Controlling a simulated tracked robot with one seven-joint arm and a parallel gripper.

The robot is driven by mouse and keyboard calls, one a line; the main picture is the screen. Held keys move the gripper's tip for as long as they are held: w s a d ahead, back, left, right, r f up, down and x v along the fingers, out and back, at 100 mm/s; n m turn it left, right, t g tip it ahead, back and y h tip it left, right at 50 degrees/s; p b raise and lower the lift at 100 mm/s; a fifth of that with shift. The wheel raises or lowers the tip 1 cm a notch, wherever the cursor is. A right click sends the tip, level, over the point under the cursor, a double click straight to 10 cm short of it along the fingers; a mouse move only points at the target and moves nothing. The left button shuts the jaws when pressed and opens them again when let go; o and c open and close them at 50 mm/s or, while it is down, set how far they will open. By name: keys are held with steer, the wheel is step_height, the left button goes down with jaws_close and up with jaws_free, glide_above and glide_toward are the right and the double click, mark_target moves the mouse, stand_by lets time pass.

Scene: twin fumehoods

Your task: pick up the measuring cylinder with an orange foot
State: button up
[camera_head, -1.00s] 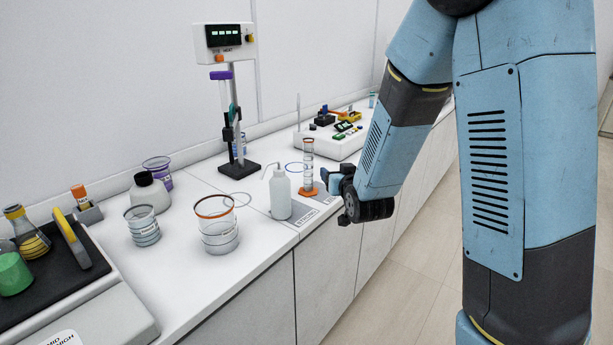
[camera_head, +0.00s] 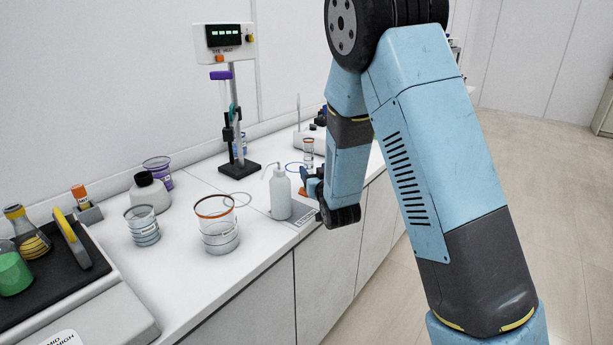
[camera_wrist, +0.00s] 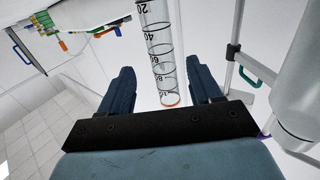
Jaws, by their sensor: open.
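The measuring cylinder (camera_head: 308,154) stands upright on the bench, clear with dark graduation marks and an orange ring at its top. A bit of its orange foot (camera_head: 303,192) shows, and my gripper hides much of the lower part. My gripper (camera_head: 308,181) is open and low at the cylinder, from the bench's front side. In the wrist view the cylinder (camera_wrist: 162,50) appears between the two spread fingers of my gripper (camera_wrist: 161,74). Its orange-ringed end is toward the palm in the picture, and the foot is out of frame. Contact cannot be told.
A white wash bottle (camera_head: 281,196) stands just left of my gripper, and shows large at the right in the wrist view (camera_wrist: 300,85). An orange-rimmed beaker (camera_head: 217,228) is further left. A stand with a dark base (camera_head: 239,170) is behind. Instruments lie beyond the cylinder.

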mark_target(310, 164)
steer(key=shift+x, duration=3)
steer(key=shift+a+r, duration=0.1)
steer(key=shift+c, duration=0.3)
steer(key=c, duration=1)
steer(key=shift+r, duration=0.1)
